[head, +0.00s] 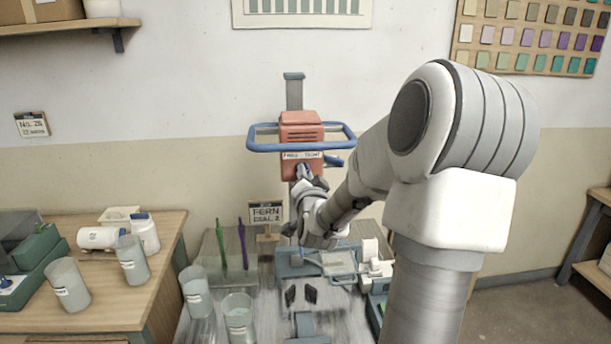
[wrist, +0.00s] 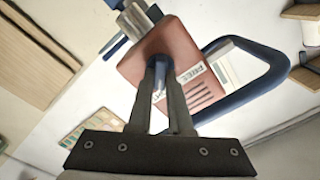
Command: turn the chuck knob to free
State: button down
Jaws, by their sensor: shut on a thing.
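The orange-red mixer head (head: 301,133) is mounted on a grey upright post, with a blue handle loop (head: 262,140) around it. A white label (head: 302,155) on its front reads FREE at left and TIGHT at right. The chuck knob sits just below the label, mostly covered by my gripper (head: 304,174) in the head view. In the wrist view, both fingers of my gripper (wrist: 160,68) are closed around the chuck knob (wrist: 160,63) on the orange-red face (wrist: 176,40). Part of the label (wrist: 191,73) shows beside them. The knob's pointing direction is not clear.
A sign (head: 266,212) reading FERN DIAL 2 stands on the bench below, near green (head: 220,240) and purple (head: 242,243) stirrers. Several pale cups stand at left, including one at the bench front (head: 238,318). The blue loop curves close beside my gripper.

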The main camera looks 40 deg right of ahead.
jog(key=n+b, duration=0.6)
jog(key=b, duration=0.2)
jog(key=n+b, duration=0.5)
jog(key=b, duration=0.3)
jog(key=n+b, duration=0.6)
jog(key=b, duration=0.2)
jog(key=shift+w+a+f+n, duration=0.1)
jog(key=shift+w+a+n, duration=0.05)
jog(key=shift+a+n, duration=0.15)
jog(key=c, duration=0.8)
grip_release()
jog(key=shift+c, duration=0.2)
jog(key=shift+b, duration=0.3)
